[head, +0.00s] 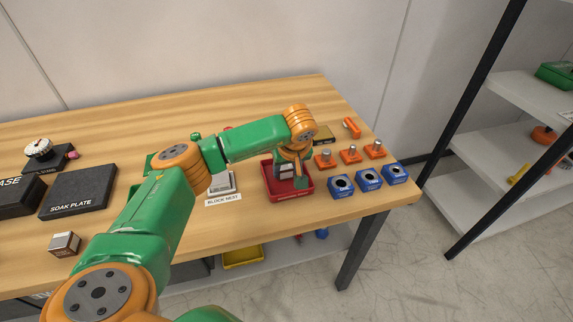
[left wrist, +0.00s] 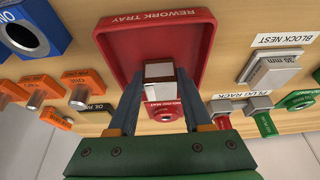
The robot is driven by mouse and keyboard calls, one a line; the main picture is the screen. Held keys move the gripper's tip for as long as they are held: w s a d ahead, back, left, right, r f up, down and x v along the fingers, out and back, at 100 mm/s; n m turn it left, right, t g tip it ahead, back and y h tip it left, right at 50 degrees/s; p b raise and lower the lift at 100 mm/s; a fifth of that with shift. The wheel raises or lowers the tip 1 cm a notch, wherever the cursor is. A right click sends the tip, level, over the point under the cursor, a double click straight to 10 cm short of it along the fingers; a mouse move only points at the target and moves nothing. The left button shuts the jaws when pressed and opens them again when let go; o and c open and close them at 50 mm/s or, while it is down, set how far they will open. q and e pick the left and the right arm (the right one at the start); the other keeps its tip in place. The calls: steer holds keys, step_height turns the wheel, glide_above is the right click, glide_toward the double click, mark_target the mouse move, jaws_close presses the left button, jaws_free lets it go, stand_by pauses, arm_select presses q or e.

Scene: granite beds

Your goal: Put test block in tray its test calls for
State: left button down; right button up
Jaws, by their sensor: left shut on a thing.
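My left gripper (head: 290,172) reaches down over the red tray (head: 309,190). In the left wrist view the tray reads "REWORK TRAY" (left wrist: 116,55). The left gripper (left wrist: 159,88) is shut on a small block (left wrist: 160,82) with pale sides and a brownish end. The block is within the tray's outline in both views; I cannot tell whether it touches the floor. A red piece with partly hidden lettering ending in "MAT" (left wrist: 165,110) shows just beyond the block. My right gripper is not in view.
Blue socket blocks (head: 368,180) and orange pegged blocks (head: 350,155) stand right of the tray. The grey block nest (head: 222,184) stands left. A black soak plate (head: 78,190) and another small metal-and-brown block (head: 64,244) lie at far left. A shelf rack stands right.

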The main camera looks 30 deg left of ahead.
arm_select(q)
steer(key=shift+f, duration=0.1)
steer(key=shift+c, duration=1.7)
jaws_free()
steer(key=shift+d+r, duration=0.1)
steer(key=shift+r, duration=0.25)
steer(key=v, duration=1.1)
steer(key=shift+s+r+b, duration=0.2)
steer(key=shift+r+b, duration=0.1)
steer(key=shift+b, duration=0.05)
steer(key=shift+d+f, duration=0.1)
